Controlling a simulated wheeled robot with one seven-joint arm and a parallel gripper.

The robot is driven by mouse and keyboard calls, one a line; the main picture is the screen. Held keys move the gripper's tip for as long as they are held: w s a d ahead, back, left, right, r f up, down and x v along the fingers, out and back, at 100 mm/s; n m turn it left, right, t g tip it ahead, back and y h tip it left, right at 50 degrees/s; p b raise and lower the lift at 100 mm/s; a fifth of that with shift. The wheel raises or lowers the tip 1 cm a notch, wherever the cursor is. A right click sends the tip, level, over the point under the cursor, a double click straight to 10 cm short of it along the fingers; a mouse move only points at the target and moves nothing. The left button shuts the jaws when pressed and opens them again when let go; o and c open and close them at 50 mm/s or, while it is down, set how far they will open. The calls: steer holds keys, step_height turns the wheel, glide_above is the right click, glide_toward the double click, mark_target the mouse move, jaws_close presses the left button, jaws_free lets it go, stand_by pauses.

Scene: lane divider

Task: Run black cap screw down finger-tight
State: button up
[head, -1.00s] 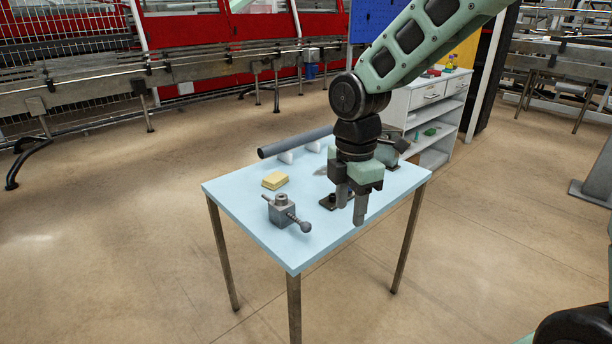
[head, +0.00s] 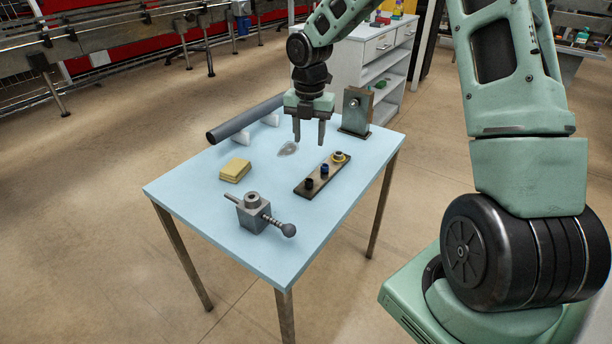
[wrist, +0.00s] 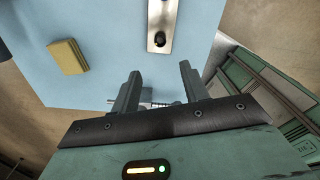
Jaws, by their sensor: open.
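A black cap screw (head: 309,183) stands at the near end of a narrow metal strip (head: 316,177) on the table. In the wrist view a dark screw (wrist: 159,39) shows at the lower end of the strip (wrist: 162,12). My gripper (head: 309,143) is open and empty, fingers down, above the far part of the table, apart from the strip. A dark upright bracket (head: 356,112) with a light round feature stands at the back right; its bore is not clear.
A grey block with a threaded handle (head: 256,214) sits at the table's (head: 200,190) front. A grey bar (head: 245,118) rests on white supports at the back. A small grey oval item (head: 288,149) lies near my gripper. A shelf unit (head: 385,55) stands behind.

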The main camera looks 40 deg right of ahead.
mark_target(309, 183)
step_height(309, 183, down, 14)
steer(key=shift+r, duration=0.1)
stand_by(0.4)
steer(key=c, duration=1)
